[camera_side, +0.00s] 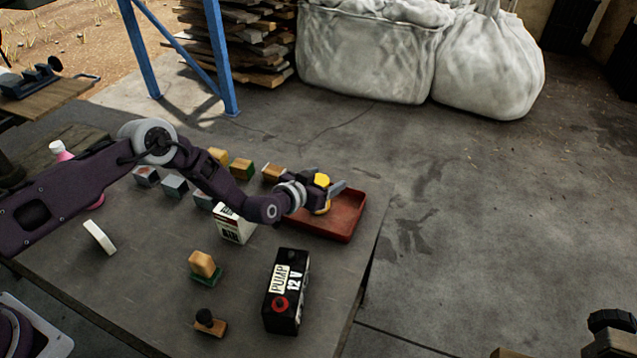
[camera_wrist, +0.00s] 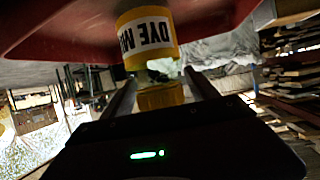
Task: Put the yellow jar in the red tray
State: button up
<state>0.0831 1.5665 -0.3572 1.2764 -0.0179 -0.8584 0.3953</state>
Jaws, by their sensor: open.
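The yellow jar (camera_side: 322,180) appears to stand at the left end of the red tray (camera_side: 345,230), partly hidden by my gripper. In the wrist view the jar (camera_wrist: 147,38) shows its white label with dark lettering, and its yellow body meets the red tray surface (camera_wrist: 60,28) at the top. My gripper (camera_side: 329,187) is over the tray at the jar. In the wrist view its two fingers (camera_wrist: 160,88) are apart, with the jar's other yellow end between them. Whether a finger touches the jar is not clear.
A white carton (camera_side: 233,226) stands left of the tray and a black pump box (camera_side: 286,292) in front. Several small blocks (camera_side: 242,168) stand behind my arm. A wooden block on a green base (camera_side: 203,266) stands nearer. The table's right edge is close to the tray.

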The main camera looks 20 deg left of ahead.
jog(key=v, duration=1.2)
jog(key=s+a+r+m+g, duration=0.1)
jog(key=s+a+r+g, duration=0.15)
jog(key=r, duration=0.85)
jog(key=s+a+r+g, duration=0.1)
jog(key=s+a+r, duration=0.15)
jog(key=r, duration=0.85)
jog(key=s+a+r+n+g+y, duration=0.1)
jog(key=s+a+r, duration=0.25)
jog(key=s, duration=0.25)
jog(key=s+a+r+y, duration=0.1)
jog(key=s+a+r, duration=0.1)
jog(key=s+r, duration=0.3)
jog(key=s+a+n+g, duration=0.1)
jog(key=s+a, duration=0.1)
jog(key=s, duration=0.9)
jog(key=s+a+n+g+y, duration=0.1)
jog(key=s+a+g, duration=0.1)
jog(key=s, duration=0.9)
jog(key=shift+f+n, duration=0.25)
jog(key=shift+n, duration=0.05)
